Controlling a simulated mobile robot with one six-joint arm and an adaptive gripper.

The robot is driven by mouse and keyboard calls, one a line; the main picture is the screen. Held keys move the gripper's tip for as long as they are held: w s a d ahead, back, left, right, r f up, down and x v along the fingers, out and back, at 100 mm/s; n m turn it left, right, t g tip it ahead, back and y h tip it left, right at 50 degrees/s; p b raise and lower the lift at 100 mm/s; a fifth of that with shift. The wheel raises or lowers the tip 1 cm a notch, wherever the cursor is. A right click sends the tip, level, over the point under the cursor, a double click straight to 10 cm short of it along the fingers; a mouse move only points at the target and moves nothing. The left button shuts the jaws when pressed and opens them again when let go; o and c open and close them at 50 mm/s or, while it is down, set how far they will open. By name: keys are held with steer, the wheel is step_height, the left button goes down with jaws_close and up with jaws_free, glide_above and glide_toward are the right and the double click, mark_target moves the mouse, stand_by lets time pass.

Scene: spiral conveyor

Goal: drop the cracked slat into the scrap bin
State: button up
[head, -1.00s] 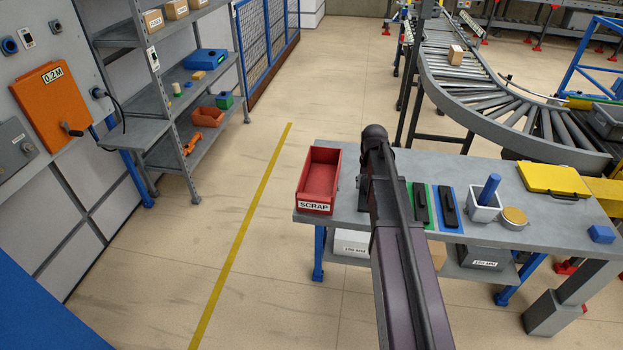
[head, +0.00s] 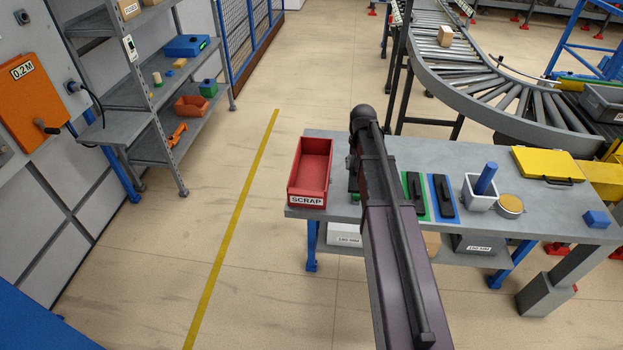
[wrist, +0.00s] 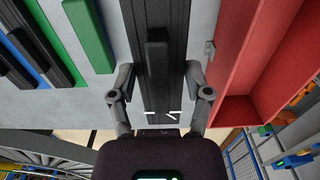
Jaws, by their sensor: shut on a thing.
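My gripper (wrist: 158,92) is shut on a dark slat (wrist: 158,110) with a raised block along its middle. White jagged marks show across the slat between my fingers. The red scrap bin (head: 310,170) stands on the left end of the workbench, labelled SCRAP. In the wrist view the bin (wrist: 240,75) is just right of the slat, which is outside it. In the head view my arm hides the gripper and held slat. I cannot tell how high the slat is above the bench.
The grey workbench (head: 395,147) also holds black slats on green and blue mats (head: 442,197), a white cup with a blue peg (head: 482,187), a round tin (head: 509,205), a yellow case (head: 548,163) and a blue block (head: 597,219). A curved roller conveyor (head: 480,100) stands behind.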

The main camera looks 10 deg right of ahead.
steer(key=shift+a, duration=0.15)
steer(key=w+a+f+b, duration=0.1)
steer(key=w+a, duration=0.8)
steer(key=a, duration=0.2)
steer(key=shift+a+f, duration=0.25)
steer(key=shift+w, duration=0.1)
steer(key=shift+w+a+f+b, duration=0.2)
steer(key=shift+a+f+b, duration=0.1)
steer(key=shift+f+b, duration=0.25)
steer(key=shift+w+a+f+b, duration=0.15)
steer(key=shift+a+f+b, duration=0.1)
steer(key=shift+f+b, duration=1.05)
steer(key=shift+b, duration=0.15)
steer(key=shift+f+b, duration=0.6)
steer(key=o, duration=1.3)
